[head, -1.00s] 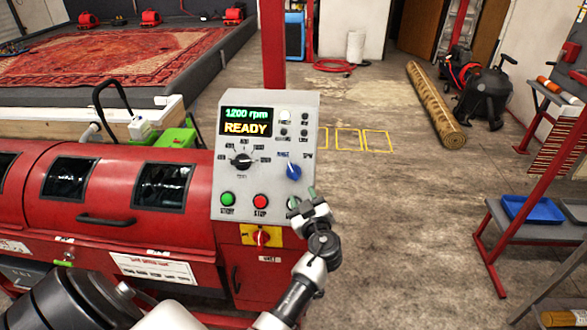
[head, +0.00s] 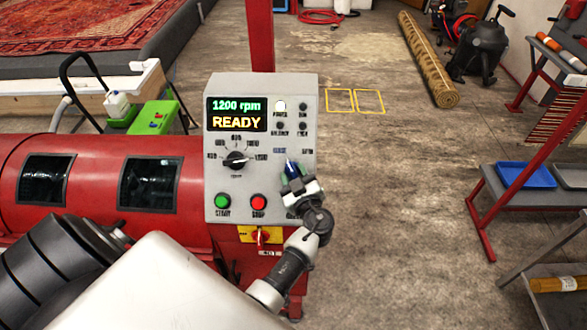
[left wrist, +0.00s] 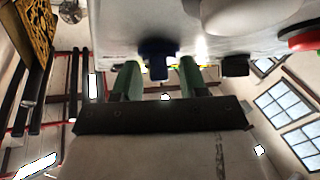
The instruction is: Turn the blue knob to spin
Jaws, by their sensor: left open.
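The blue knob (head: 291,167) sits on the right side of the grey control panel (head: 219,180), below the small lamps. Its upper end leans toward the upper left, to the left-hand label; the right-hand label is too small to read surely. My left gripper (head: 296,180) is right in front of the knob and covers its lower part. In the left wrist view the knob (left wrist: 156,50) stands between the two open green fingers of the gripper (left wrist: 159,76), with gaps on both sides. The panel display (head: 236,114) reads 1200 rpm and READY. My right gripper is not in view.
A green START button (head: 222,201) and a red STOP button (head: 258,202) are left of my gripper. A black selector dial (head: 235,160) is above them. A red-and-yellow switch (head: 261,236) is below.

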